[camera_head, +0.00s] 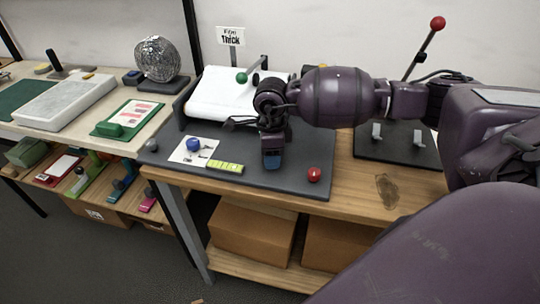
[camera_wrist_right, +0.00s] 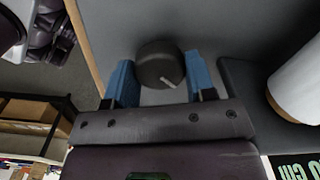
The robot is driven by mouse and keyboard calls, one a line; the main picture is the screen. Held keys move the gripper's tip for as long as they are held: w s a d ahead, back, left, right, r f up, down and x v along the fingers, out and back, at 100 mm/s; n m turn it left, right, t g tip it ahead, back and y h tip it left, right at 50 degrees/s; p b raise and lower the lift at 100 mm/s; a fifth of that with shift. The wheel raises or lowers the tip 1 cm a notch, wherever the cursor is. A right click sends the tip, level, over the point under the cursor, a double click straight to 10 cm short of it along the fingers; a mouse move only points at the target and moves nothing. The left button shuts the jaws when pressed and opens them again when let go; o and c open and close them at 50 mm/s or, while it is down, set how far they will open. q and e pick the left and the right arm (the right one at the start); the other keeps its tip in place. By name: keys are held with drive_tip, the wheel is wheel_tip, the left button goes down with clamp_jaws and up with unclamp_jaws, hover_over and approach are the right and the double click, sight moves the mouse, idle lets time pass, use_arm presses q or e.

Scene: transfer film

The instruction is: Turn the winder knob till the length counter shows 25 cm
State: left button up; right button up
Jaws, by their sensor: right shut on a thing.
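In the head view the gripper hides the knob. The length counter (camera_head: 225,167) is a small yellow-green display left of the gripper, too small to read there. My left gripper is out of view.
A black lever stand (camera_head: 400,150) is at right.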

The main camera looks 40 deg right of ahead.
drive_tip(key=shift+w+n, duration=0.1)
drive_tip(key=shift+n, duration=0.4)
drive_tip(key=o, duration=0.9)
drive_tip(key=shift+o, duration=0.2)
wheel_tip(320, 180, up, 11)
drive_tip(key=shift+f, duration=0.1)
idle(0.5)
